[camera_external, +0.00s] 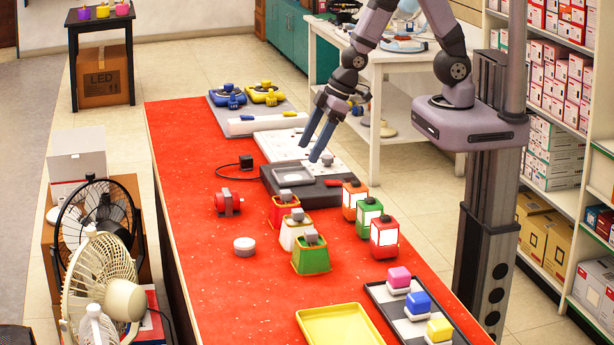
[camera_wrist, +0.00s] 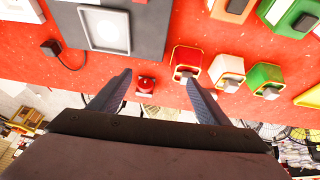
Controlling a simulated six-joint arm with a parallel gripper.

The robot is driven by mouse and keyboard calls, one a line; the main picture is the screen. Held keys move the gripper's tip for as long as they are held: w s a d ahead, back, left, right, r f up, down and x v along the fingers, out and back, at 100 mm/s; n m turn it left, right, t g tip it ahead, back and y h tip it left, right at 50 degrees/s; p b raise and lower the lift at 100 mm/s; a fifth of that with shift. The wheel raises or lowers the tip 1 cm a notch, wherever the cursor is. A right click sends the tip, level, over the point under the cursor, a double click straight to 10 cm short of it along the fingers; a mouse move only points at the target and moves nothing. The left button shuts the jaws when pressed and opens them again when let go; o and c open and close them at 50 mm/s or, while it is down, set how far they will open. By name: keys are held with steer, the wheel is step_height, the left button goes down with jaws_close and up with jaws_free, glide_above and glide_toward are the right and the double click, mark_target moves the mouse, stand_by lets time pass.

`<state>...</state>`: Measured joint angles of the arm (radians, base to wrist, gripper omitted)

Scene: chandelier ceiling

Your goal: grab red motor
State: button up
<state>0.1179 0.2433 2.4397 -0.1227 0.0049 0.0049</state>
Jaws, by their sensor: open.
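The red motor (camera_external: 228,202) lies on the red table top, left of the middle. It has a red body, a dark band and a small shaft end. In the wrist view the red motor (camera_wrist: 146,84) shows small between my fingertips, some way beyond them. My gripper (camera_external: 312,152) is open and empty. It hangs fingers down above the white board and the dark plate, up and to the right of the motor. Its two blue-grey fingers are spread apart in the wrist view (camera_wrist: 159,77).
A black adapter (camera_external: 246,161) with a cable lies behind the motor. The dark plate (camera_external: 322,189), red, white and green holders (camera_external: 310,259) and a round white disc (camera_external: 244,245) stand around it. Fans (camera_external: 97,215) stand off the table's left edge. Red table left of the motor is clear.

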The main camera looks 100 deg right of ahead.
mark_target(226, 192)
steer(key=w+d+f+t+b, duration=0.1)
steer(key=w+f+t+b, duration=0.1)
steer(key=w+f, duration=0.1)
steer(key=w+d+f+t+b, duration=0.1)
steer(key=w+f+t+b, duration=0.1)
steer(key=w, duration=0.3)
steer(key=w+d+f+t+b, duration=0.2)
steer(key=w+f, duration=0.2)
steer(key=shift+w+f+t, duration=0.25)
steer(key=shift+f+t, duration=0.1)
steer(key=shift+t, duration=0.05)
steer(key=shift+w+d+f+t+y+b, duration=0.15)
steer(key=shift+w+t+y+b, duration=0.25)
steer(key=shift+t, duration=0.4)
steer(key=shift+w, duration=0.1)
steer(key=shift+r+p+x, duration=0.15)
steer(key=shift+p+x, duration=0.7)
steer(key=shift+x, duration=0.55)
steer(key=shift+r+p+x, duration=0.1)
steer(key=shift+p+x, duration=0.75)
steer(key=shift+x, duration=1.45)
steer(key=shift+d, duration=0.15)
steer(key=c, duration=1.5)
steer(key=shift+r, duration=0.1)
steer(key=shift+c, duration=0.5)
